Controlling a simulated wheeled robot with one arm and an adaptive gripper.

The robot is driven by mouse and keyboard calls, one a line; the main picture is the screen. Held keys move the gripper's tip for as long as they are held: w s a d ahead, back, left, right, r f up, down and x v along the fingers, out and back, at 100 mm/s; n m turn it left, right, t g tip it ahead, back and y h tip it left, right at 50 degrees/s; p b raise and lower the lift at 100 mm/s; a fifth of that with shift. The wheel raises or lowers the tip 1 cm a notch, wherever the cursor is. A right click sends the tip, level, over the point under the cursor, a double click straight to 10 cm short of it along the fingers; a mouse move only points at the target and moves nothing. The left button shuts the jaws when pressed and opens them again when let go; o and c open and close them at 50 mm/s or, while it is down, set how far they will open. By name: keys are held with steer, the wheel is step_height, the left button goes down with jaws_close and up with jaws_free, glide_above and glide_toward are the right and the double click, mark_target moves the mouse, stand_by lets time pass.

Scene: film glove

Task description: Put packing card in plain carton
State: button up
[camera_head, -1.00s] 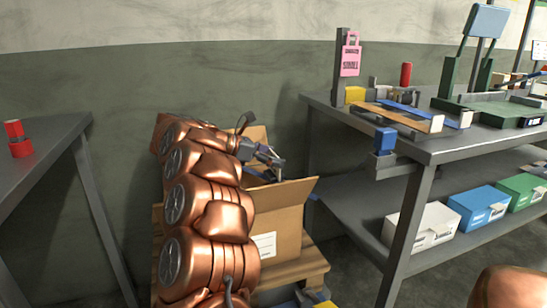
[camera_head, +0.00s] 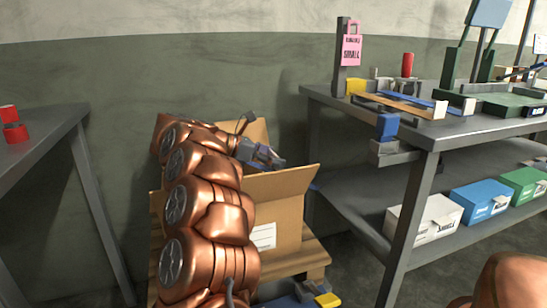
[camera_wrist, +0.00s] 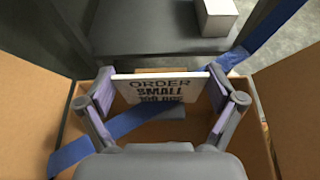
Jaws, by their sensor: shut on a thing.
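The packing card (camera_wrist: 160,88) is white with dark print reading ORDER SMALL. It is held upright between the two fingers of my gripper (camera_wrist: 165,93) in the wrist view. In the head view my gripper (camera_head: 272,160) is over the open top of the plain carton (camera_head: 289,211), and the card cannot be made out there. The carton is brown with raised flaps and a white label on its front. In the wrist view its flap (camera_wrist: 32,95) stands at the left, and the card is above the opening. A blue strip (camera_wrist: 115,127) lies below the card.
The carton stands on a wooden pallet (camera_head: 312,262). A grey workbench (camera_head: 440,145) is close on its right, with a pink SMALL tag (camera_head: 352,50) above and white, blue and green boxes on its lower shelf. Another grey table (camera_head: 45,135) stands at the left.

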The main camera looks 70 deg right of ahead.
steer(key=shift+f+b, duration=1.75)
steer(key=o, duration=0.7)
steer(key=shift+c, duration=0.2)
steer(key=shift+r, duration=0.1)
